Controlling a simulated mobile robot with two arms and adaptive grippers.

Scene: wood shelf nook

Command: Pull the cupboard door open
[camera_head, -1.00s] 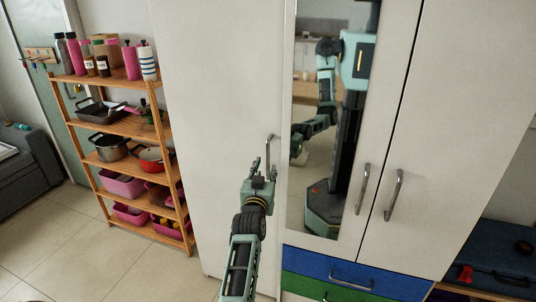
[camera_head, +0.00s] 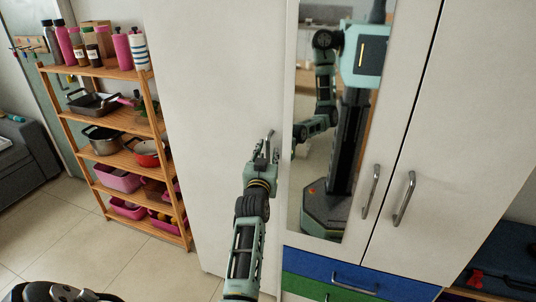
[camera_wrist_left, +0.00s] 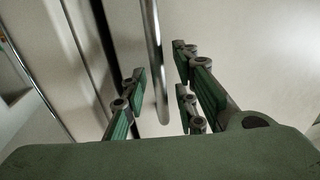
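The tall white cupboard door (camera_head: 215,120) stands left of the mirror door in the head view and looks closed. Its upright metal bar handle (camera_head: 269,137) is near its right edge. My left gripper (camera_head: 264,153) is at the lower part of this handle. In the left wrist view, the handle (camera_wrist_left: 154,50) runs down between the open green-padded fingers (camera_wrist_left: 160,92), with gaps showing on both sides. The fingers partly hide the handle in the head view. My right gripper is not in view.
A mirror door (camera_head: 330,150) reflects me. Two more bar handles (camera_head: 371,192) (camera_head: 404,199) are to the right, above a blue drawer (camera_head: 335,272). A wooden shelf (camera_head: 122,125) with bottles, pots and pink bins stands left. The tiled floor (camera_head: 60,235) before it is mostly clear.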

